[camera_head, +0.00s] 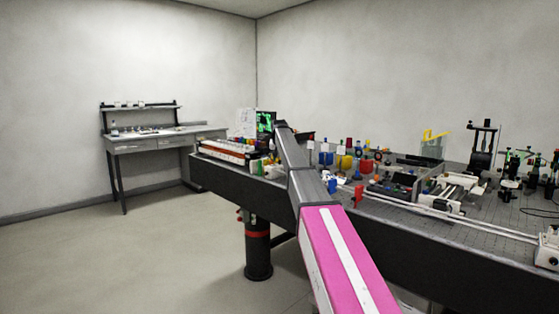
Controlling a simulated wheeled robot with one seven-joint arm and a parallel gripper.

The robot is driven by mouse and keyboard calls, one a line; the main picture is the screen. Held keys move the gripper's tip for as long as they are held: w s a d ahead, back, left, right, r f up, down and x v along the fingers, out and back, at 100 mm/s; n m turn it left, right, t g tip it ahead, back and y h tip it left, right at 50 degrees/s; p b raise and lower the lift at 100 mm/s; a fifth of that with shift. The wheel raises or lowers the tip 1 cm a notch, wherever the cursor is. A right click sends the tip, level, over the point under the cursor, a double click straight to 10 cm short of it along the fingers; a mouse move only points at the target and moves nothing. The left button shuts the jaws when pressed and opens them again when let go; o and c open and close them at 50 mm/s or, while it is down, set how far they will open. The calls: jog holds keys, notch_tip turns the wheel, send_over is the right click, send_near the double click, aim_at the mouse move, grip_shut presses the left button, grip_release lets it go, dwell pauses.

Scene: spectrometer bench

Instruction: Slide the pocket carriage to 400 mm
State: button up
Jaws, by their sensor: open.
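Two pale parallel rails (470,223) run along the near edge of the dark optical bench, from near my arm to the right. A white block (548,247) sits at their right end, cut off by the picture edge. I cannot tell which part is the pocket carriage, and no millimetre scale is readable. My arm, pink then grey, reaches from the bottom middle over the bench's left part. Its far end is by a dark monitor, and I cannot make out my gripper there. The arm hides part of the bench.
The bench (230,179) carries several coloured optical mounts, a white stage (440,204) and a tall black stand (483,148). A monitor with a green picture (265,122) stands at its far end. A grey side table (160,143) is at the back left. The floor at left is clear.

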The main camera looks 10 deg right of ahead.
jog(key=shift+w+f, duration=0.2)
jog(key=shift+f, duration=0.25)
grip_shut()
jog(key=s+d, duration=0.8)
jog(key=s, duration=0.4)
jog(key=s+d, duration=0.9)
jog(key=s, duration=0.3)
jog(key=shift+d, duration=0.25)
grip_release()
jog(key=v, duration=1)
jog(key=shift+s+r, duration=0.25)
jog(key=shift+r, duration=0.1)
